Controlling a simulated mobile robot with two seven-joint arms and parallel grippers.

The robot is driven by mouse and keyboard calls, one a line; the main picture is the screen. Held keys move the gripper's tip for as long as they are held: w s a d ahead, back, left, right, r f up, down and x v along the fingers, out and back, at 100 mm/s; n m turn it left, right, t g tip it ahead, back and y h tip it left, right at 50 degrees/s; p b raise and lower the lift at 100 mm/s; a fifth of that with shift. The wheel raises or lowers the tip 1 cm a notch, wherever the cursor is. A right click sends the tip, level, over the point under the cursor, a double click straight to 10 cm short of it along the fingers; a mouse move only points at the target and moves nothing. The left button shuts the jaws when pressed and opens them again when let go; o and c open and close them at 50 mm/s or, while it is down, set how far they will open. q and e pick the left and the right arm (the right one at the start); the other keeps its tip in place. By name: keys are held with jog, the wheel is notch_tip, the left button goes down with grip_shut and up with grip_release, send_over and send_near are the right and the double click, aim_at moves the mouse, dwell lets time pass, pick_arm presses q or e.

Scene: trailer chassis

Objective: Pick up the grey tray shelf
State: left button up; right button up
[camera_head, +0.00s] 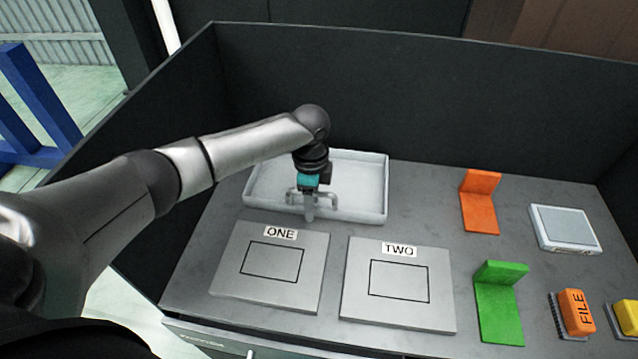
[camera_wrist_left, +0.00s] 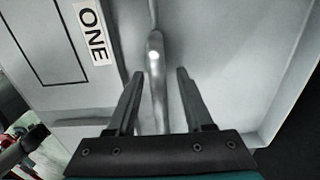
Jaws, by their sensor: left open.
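The grey tray shelf (camera_head: 362,180) is a shallow, light grey tray with raised walls at the back of the workbench. It also fills the right of the left wrist view (camera_wrist_left: 235,50). My left gripper (camera_head: 308,208) points down at the tray's front wall, left of its middle. In the left wrist view the two fingers (camera_wrist_left: 160,74) are apart, and the tray's front rim runs between them. No contact between fingers and rim can be made out. The gripper hides part of the front wall. My right gripper is not in view.
Flat plates marked ONE (camera_head: 240,262) and TWO (camera_head: 355,300) lie in front of the tray. An orange bracket (camera_head: 480,205), green bracket (camera_head: 498,305), grey box (camera_head: 565,228), orange FILE block (camera_head: 575,312) and yellow block (camera_head: 627,316) stand right. Dark walls (camera_head: 420,95) rise behind.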

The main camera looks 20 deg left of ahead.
pick_arm(q)
grip_shut()
jog(key=shift+w+r, duration=0.1)
jog(key=shift+r, duration=0.05)
dwell(0.5)
